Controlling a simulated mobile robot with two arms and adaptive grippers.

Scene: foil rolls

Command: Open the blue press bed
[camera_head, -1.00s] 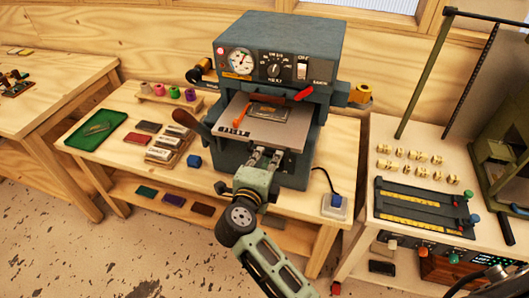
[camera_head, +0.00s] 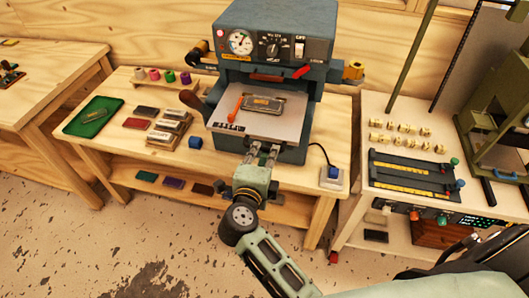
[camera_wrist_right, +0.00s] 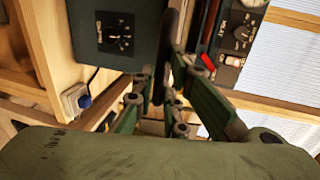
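The blue-grey press (camera_head: 275,30) stands on the middle table, with a gauge, dial and switch on its front. The grip itself is mostly hidden by the fingers. The wrist view shows the fingers (camera_wrist_right: 166,70) close up, with the press front (camera_wrist_right: 120,35) beside them. My left gripper is not in view.
The right table holds a black rail fixture (camera_head: 410,175).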

